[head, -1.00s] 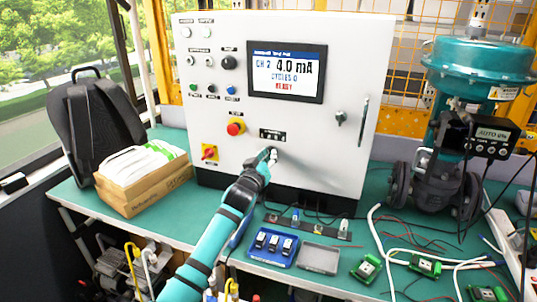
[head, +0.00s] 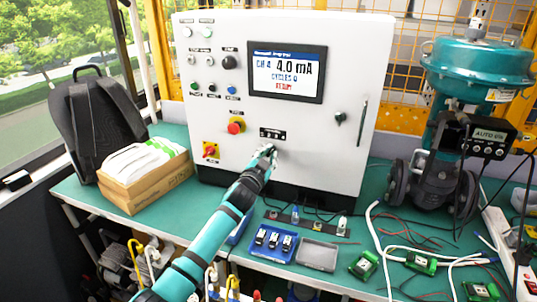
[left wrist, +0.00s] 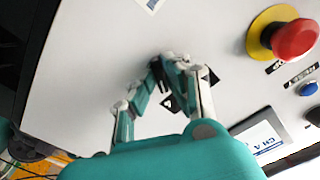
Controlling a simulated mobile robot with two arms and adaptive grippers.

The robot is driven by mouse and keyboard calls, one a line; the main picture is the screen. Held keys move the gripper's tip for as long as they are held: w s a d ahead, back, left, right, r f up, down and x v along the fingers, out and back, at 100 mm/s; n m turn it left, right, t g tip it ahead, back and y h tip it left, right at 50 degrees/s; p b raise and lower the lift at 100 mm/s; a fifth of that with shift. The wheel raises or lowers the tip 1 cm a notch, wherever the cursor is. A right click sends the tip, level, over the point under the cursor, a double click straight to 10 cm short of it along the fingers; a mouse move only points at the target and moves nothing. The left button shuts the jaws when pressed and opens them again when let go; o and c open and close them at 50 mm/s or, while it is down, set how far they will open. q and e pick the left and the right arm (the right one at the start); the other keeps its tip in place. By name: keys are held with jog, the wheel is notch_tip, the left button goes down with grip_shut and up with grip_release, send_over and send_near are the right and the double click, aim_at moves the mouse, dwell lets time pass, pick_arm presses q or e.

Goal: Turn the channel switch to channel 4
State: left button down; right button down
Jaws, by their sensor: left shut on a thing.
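The channel switch is on the lower front of the white control cabinet (head: 310,165), under a small black label plate (head: 272,134). My left gripper (head: 270,152) is shut on the switch knob, and its fingers hide most of it. In the left wrist view the closed fingertips (left wrist: 168,66) meet at the panel, with small black parts between and behind them. The cabinet display (head: 287,72) appears to read CH 4, with 4.0 mA below a blue header. My right gripper is not in view.
A blue tray (head: 274,243) and a grey tray (head: 317,254) lie on the green bench. A teal valve actuator (head: 480,65) stands right.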

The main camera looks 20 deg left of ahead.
pick_arm(q)
jog(key=shift+m, duration=1.3)
jog(key=c, duration=1.4)
grip_release()
jog(key=s, duration=1.2)
jog(key=shift+a, duration=0.2)
